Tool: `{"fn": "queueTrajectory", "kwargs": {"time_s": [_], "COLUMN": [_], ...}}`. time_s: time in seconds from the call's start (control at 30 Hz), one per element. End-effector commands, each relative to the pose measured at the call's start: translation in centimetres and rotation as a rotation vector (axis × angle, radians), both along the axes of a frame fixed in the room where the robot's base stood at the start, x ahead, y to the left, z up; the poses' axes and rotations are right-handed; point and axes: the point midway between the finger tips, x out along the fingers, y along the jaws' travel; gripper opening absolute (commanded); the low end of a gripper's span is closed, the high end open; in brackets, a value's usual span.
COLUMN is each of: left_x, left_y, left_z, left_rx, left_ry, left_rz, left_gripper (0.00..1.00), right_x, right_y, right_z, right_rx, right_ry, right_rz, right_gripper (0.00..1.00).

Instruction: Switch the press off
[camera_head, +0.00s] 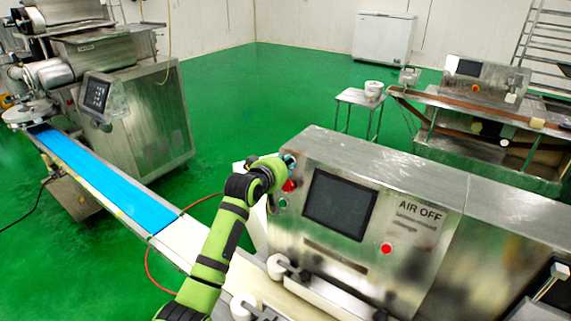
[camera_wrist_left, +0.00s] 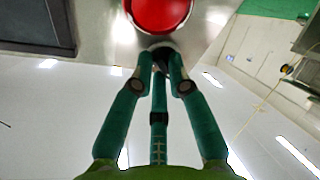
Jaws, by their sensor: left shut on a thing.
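The press (camera_head: 400,270) is a steel machine with a dark screen (camera_head: 339,204) and an "AIR OFF" label (camera_head: 419,214). A red button (camera_head: 289,185) and a green button (camera_head: 283,203) sit at its panel's left edge. The red button (camera_wrist_left: 158,10) is large at the top of the left wrist view. My left gripper (camera_head: 288,161) is at the panel's upper left corner, just above the red button. In the wrist view its green fingers (camera_wrist_left: 161,58) are closed together on a small dark knob (camera_wrist_left: 162,50) beside the red button. The fingers hide most of this knob. My right gripper is not in view.
Another red button (camera_head: 386,248) is lower on the panel. A blue conveyor belt (camera_head: 100,172) runs from the machine at the left towards the press. White rollers (camera_head: 278,266) stand below the panel. Green floor (camera_head: 260,95) is free behind the press.

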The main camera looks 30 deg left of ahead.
Motion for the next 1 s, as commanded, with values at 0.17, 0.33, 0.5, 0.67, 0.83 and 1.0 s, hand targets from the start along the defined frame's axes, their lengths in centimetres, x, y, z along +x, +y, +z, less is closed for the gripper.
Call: {"fn": "queueTrajectory", "kwargs": {"time_s": [0.17,0.33,0.5,0.67,0.83,1.0], "left_x": [0.0,0.0,0.0,0.0,-0.2,-1.7], "left_y": [0.1,0.0,0.0,0.0,0.0,0.0], "left_z": [0.1,0.1,0.1,0.1,0.1,0.5], "left_rx": [-0.006,-0.006,-0.005,-0.005,-0.004,-0.004], "left_ry": [-0.002,-0.002,-0.002,-0.001,-0.001,-0.001], "left_rz": [0.003,0.003,0.003,0.002,0.002,0.002], "left_gripper": [0.0,0.0,0.41,0.41,0.41,0.41], "right_x": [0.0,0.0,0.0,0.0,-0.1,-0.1], "right_y": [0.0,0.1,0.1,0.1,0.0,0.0], "right_z": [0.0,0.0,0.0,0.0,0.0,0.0], "right_rx": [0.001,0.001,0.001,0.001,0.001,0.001], "right_ry": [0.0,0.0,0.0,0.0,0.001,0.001], "right_rz": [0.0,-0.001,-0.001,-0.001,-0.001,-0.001], "right_gripper": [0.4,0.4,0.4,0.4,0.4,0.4]}}
